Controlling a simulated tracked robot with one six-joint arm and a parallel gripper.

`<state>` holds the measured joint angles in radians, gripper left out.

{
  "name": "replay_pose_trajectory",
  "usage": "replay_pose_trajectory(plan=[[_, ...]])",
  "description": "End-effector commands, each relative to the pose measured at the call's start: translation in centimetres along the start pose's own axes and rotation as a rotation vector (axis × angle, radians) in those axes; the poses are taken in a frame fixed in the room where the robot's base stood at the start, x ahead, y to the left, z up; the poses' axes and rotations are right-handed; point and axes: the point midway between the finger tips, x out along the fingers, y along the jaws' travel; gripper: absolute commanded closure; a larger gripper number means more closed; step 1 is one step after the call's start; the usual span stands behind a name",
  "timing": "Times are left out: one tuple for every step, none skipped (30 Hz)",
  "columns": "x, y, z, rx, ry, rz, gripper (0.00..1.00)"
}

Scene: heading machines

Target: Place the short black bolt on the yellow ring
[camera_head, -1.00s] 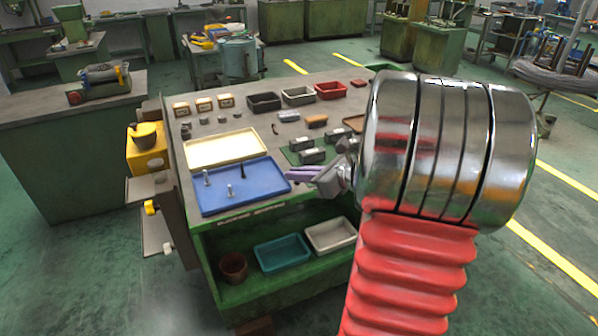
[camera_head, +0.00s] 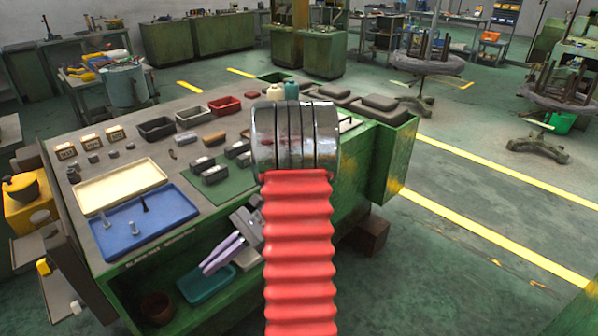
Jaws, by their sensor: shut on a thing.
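A blue tray (camera_head: 166,230) lies on the green workbench, with silver bolts (camera_head: 134,228) and a dark bolt (camera_head: 146,205) standing in it. I cannot tell whether this dark one is the short black bolt. My gripper (camera_head: 207,268), with pale purple fingers, points down and left in front of the bench's front edge. In the picture it overlaps the lower shelf. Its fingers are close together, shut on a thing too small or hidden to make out. I cannot make out a yellow ring. My red arm sleeve and metal joint hide part of the bench's right side.
A cream tray (camera_head: 120,186) lies behind the blue tray. Black, white and red bins (camera_head: 225,105) stand at the back of the bench. Grey blocks sit on a green mat (camera_head: 225,182). A teal tray (camera_head: 205,284) and a brown pot (camera_head: 157,308) are on the lower shelf.

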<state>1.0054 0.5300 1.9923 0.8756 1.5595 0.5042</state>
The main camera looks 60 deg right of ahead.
Motion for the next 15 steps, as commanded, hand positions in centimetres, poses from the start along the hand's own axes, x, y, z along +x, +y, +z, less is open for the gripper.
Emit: replay_pose_trajectory(plan=[[0.5,1.0,-0.7,-0.028,-0.001,0.076,1.00],[0.7,1.7,-1.1,-0.047,-0.001,0.121,1.00],[0.9,2.6,-1.6,-0.072,-0.002,0.181,1.00],[1.1,3.3,-2.0,-0.091,-0.001,0.226,1.00],[1.2,4.0,-2.4,-0.110,-0.001,0.272,1.00],[1.3,4.8,-2.9,-0.135,-0.002,0.331,1.00],[1.3,5.4,-3.3,-0.152,-0.001,0.375,1.00],[1.3,6.0,-3.6,-0.173,-0.001,0.420,1.00],[1.3,6.9,-4.1,-0.197,-0.001,0.481,1.00],[1.3,7.5,-4.4,-0.215,-0.001,0.526,1.00],[1.2,8.0,-4.8,-0.234,-0.001,0.571,1.00],[1.1,8.7,-5.2,-0.260,-0.001,0.630,1.00],[0.9,9.2,-5.5,-0.277,-0.001,0.676,1.00],[0.8,9.7,-5.9,-0.296,0.000,0.722,1.00],[0.5,10.3,-6.3,-0.321,-0.001,0.781,1.00]])
